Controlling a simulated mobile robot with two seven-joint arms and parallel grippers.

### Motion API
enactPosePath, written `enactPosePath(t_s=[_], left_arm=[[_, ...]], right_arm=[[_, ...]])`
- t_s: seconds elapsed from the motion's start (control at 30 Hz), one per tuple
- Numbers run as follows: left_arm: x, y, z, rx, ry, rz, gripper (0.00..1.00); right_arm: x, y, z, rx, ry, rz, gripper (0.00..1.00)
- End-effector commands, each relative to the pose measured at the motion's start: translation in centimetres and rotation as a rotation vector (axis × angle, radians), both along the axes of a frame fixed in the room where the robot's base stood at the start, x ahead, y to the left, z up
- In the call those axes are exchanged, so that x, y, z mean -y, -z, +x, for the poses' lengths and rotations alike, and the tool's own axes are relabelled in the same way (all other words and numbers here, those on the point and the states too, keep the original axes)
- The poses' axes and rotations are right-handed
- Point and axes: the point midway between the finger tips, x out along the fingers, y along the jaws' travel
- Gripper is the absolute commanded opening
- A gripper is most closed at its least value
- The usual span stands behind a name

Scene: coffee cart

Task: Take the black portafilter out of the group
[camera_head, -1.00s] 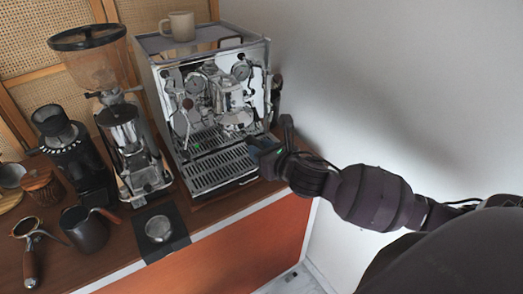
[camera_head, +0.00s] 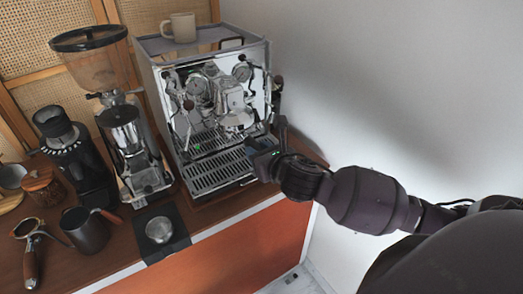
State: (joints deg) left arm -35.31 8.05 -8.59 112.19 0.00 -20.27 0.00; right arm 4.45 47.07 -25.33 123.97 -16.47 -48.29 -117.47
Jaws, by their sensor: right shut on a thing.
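The espresso machine (camera_head: 212,62) stands at the back of the counter, its chrome front towards me. Its group (camera_head: 234,104) shows in the middle right of that front. My right gripper (camera_head: 262,146) is at the machine's front right, just above the drip tray (camera_head: 222,172). It is shut on the black portafilter, which my gripper mostly hides. I cannot make out the portafilter's basket or whether it still sits in the group. My left gripper is not in view.
A grinder (camera_head: 128,150) and a smaller black grinder (camera_head: 75,155) stand left of the machine. A wooden-handled portafilter (camera_head: 30,258), a dark jug (camera_head: 86,230) and a tamper (camera_head: 158,229) on a black mat are in front. A mug (camera_head: 181,27) stands on top. A wall is close on the right.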

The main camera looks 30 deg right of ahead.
Motion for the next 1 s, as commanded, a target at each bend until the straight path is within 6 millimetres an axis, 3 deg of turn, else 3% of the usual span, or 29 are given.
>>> enactPosePath(t_s=[1.0], left_arm=[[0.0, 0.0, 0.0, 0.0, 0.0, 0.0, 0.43]], right_arm=[[-1.8, -0.3, 0.1, 0.005, 0.139, 0.001, 0.0]])
